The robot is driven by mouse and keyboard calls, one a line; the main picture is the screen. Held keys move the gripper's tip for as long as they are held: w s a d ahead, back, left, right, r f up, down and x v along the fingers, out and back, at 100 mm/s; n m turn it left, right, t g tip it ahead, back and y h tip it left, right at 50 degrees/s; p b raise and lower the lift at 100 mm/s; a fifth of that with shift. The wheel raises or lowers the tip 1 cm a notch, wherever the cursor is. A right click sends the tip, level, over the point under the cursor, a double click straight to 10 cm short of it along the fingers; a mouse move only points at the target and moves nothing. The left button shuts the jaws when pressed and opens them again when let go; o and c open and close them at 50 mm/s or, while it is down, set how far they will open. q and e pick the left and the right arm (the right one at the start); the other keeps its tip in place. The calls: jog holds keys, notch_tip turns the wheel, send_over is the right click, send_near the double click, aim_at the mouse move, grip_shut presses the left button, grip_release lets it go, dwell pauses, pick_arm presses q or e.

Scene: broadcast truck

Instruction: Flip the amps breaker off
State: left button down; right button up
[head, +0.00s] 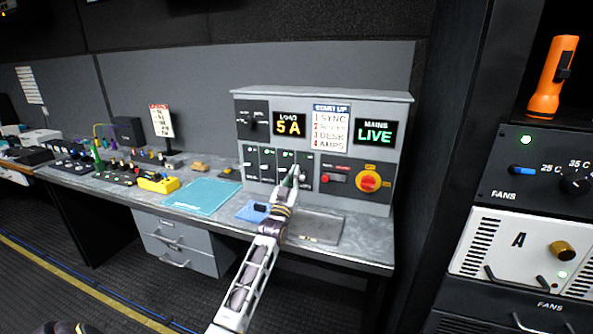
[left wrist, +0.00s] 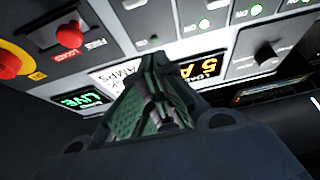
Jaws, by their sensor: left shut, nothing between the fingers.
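A grey power panel (head: 385,112) stands on the desk, with a row of several breakers (head: 266,165) low on its front. The breaker labels are too small to read, so I cannot tell from the lettering which is amps. My left gripper (head: 294,174) is shut and empty, its tips in front of the right end of the row and hiding part of it. In the left wrist view the closed fingers (left wrist: 160,90) point up at the panel, which appears upside down. Green lamps (left wrist: 204,24) show there; the one nearest the fingers looks dimmer. My right gripper is out of view.
The panel shows a load display (head: 288,124) reading 5 A, a start-up list (head: 331,128) and a mains display (head: 374,132) reading LIVE.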

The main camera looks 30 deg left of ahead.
pick_arm(q)
jog(key=f+v, duration=0.1)
jog(key=v, duration=0.5)
dwell(0.3)
jog(key=shift+f, duration=0.15)
jog(key=shift+s, duration=0.1)
dwell(0.4)
jog(key=shift+s, duration=0.1)
